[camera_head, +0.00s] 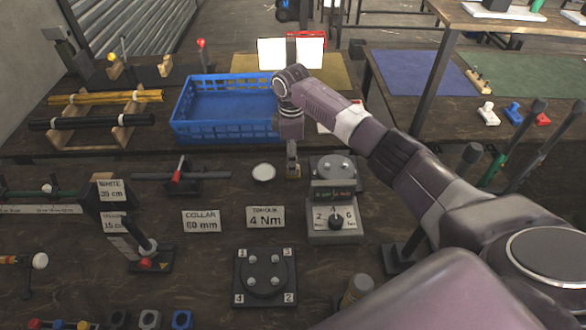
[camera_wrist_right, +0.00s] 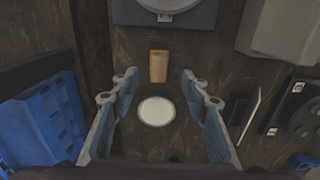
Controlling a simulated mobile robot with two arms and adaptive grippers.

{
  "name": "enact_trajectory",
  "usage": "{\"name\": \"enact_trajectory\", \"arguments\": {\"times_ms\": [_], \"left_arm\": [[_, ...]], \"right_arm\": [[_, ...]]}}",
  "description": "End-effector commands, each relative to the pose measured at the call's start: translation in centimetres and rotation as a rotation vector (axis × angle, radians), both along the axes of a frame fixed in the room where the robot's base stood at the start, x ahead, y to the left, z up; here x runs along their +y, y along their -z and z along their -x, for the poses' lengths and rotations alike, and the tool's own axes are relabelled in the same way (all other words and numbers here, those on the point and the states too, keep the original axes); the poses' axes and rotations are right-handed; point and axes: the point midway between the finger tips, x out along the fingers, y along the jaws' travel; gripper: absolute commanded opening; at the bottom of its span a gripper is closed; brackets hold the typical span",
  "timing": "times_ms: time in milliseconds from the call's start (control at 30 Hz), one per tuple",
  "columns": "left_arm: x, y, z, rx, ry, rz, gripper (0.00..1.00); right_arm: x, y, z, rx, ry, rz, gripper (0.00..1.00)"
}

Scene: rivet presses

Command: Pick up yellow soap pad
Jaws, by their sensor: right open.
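The yellow soap pad (camera_wrist_right: 158,66) is a small tan-yellow block lying on the dark wooden bench in the right wrist view. My right gripper (camera_wrist_right: 158,88) is open and empty above the bench. Its two blue-padded fingers are spread wide, and the pad shows a little beyond the gap between the fingertips. In the head view my right gripper (camera_head: 292,158) points down from the arm over the pad's spot and mostly hides the pad. My left gripper is not in view.
A white disc (camera_wrist_right: 156,111) lies beside the pad, between the fingers in view. A round-plate device (camera_head: 335,167) stands close to the right. The blue crate (camera_head: 224,130) is behind left. Label cards (camera_head: 265,217) and a numbered fixture (camera_head: 265,275) are in front.

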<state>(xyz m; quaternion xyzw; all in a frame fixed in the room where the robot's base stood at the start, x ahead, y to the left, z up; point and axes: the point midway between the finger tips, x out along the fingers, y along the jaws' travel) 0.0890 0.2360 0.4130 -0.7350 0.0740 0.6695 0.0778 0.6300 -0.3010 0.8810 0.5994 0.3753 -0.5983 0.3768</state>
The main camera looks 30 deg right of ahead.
Motion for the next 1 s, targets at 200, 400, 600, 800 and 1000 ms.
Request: {"name": "enact_trajectory", "arguments": {"times_ms": [200, 400, 600, 800, 1000], "left_arm": [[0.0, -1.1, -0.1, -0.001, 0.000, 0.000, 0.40], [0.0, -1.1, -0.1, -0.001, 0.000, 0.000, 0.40], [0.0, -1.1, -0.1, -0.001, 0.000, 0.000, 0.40], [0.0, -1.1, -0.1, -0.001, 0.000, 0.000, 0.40], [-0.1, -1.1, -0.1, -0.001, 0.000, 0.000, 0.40]], "right_arm": [[-0.3, 3.2, 0.3, 0.004, 0.001, 0.000, 0.42], [-0.4, 4.2, 0.2, 0.001, 0.000, 0.000, 0.42], [-0.4, 4.2, 0.2, 0.000, 0.000, 0.001, 0.35], [-0.4, 4.1, 0.2, 0.000, 0.000, 0.001, 0.13], [-0.4, 4.1, 0.2, 0.000, 0.000, 0.001, 0.01]]}}
